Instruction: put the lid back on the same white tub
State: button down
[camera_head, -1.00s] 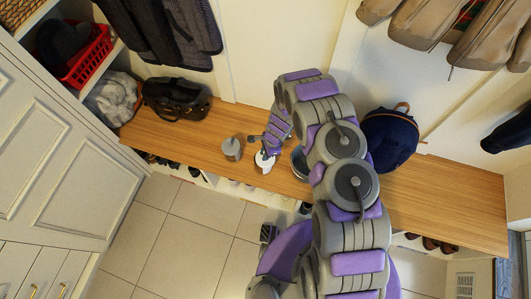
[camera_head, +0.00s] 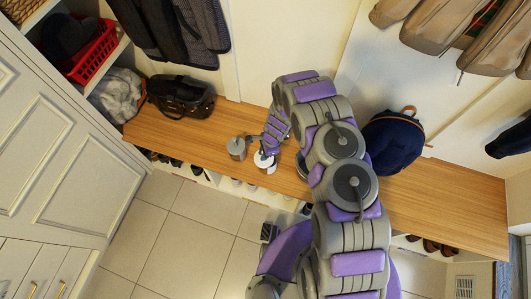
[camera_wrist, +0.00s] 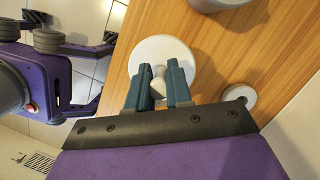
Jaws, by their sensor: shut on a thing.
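My gripper (camera_wrist: 159,82) is shut on the small white knob (camera_wrist: 158,72) of a round white lid (camera_wrist: 160,50). In the head view my gripper (camera_head: 265,150) is over the front part of the wooden bench, with the white lid (camera_head: 261,161) below its fingers. A white surface shows just under the lid's right side. I cannot tell whether this is the tub, or whether the lid touches it, because the lid and fingers cover the view.
A grey canister (camera_head: 237,148) stands close to the left of the lid on the bench (camera_head: 190,128). A blue-grey container (camera_head: 302,165) is partly behind my arm. A black bag (camera_head: 181,97) and navy backpack (camera_head: 394,140) stand farther off.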

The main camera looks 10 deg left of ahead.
jog(key=shift+d+r, duration=0.25)
jog(key=shift+d, duration=0.55)
jog(key=shift+a+p, duration=0.15)
jog(key=shift+p, duration=0.25)
jog(key=shift+d+r, duration=0.1)
jog(key=shift+d, duration=0.65)
jog(key=shift+w+p, duration=0.1)
jog(key=shift+p, duration=0.2)
jog(key=shift+a+f, duration=0.25)
jog(key=shift+a, duration=0.25)
dwell(1.0)
jog(key=c, duration=1)
grip_release()
jog(key=shift+o, duration=0.7)
